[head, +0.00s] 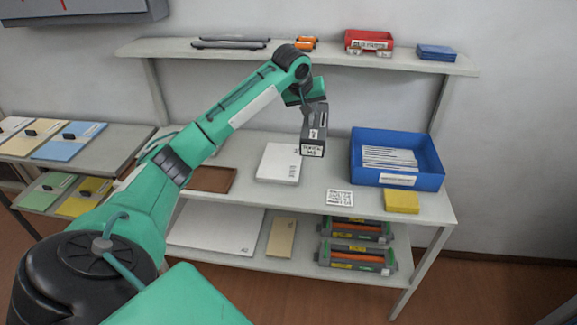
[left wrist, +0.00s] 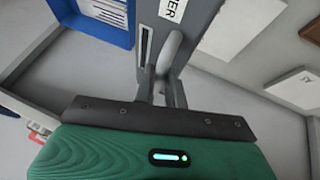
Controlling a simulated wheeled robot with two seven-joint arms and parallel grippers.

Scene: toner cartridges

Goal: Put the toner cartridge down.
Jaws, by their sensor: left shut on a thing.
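The toner cartridge (head: 314,140) is a dark grey box with white labels on its near end and side. The gripper hides part of the cartridge's top. My right gripper is not in view.
The middle board (head: 315,196) holds a white box (head: 278,163), a blue bin (head: 398,178) of papers, a printed code card (head: 339,198), a yellow block (head: 402,201) and a brown tray (head: 210,178). Bare board lies between the white box and the bin. An upper shelf (head: 220,52) runs behind.

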